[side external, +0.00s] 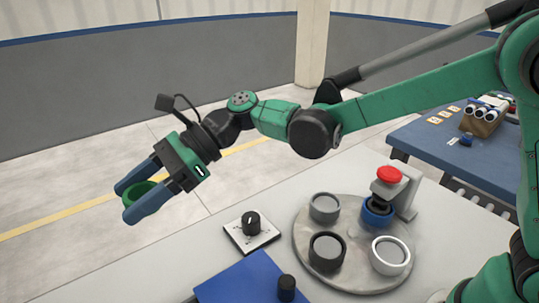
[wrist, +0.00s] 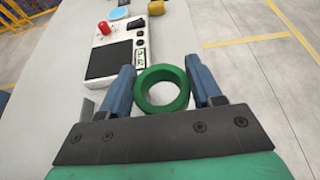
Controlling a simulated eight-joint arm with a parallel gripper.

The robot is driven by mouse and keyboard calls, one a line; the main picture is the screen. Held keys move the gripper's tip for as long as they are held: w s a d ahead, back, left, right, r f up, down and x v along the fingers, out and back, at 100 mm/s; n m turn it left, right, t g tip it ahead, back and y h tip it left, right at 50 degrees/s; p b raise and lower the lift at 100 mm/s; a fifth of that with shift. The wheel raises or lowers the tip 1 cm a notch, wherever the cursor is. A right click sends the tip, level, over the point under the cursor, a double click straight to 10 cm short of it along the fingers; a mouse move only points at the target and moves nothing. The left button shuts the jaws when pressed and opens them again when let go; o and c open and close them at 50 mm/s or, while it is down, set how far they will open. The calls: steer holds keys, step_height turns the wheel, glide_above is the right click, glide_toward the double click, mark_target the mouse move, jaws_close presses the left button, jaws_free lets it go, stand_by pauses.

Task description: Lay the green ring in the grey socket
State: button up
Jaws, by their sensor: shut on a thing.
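The green ring (side external: 135,188) is held between the two blue fingers of my gripper (side external: 125,203), at the left of the side view. In the wrist view the ring (wrist: 163,107) sits between the fingertips (wrist: 160,66), a finger against each side, its hole facing the camera. The grey socket (side external: 324,220) is a short cup on a round plate, right of my gripper and well apart from it. The socket does not show in the wrist view.
The round plate (side external: 352,283) also bears a black cup (side external: 327,265), a white cup (side external: 390,266) and a blue one (side external: 377,219) by a red button (side external: 389,174). A dial box (side external: 251,234) and blue board (side external: 240,285) lie left. The wrist view shows a control panel (wrist: 118,58).

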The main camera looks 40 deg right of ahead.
mark_target(176, 287)
step_height(176, 287, down, 18)
steer(key=shift+f, duration=0.2)
stand_by(0.4)
steer(key=shift+f, duration=0.15)
steer(key=o, duration=1.2)
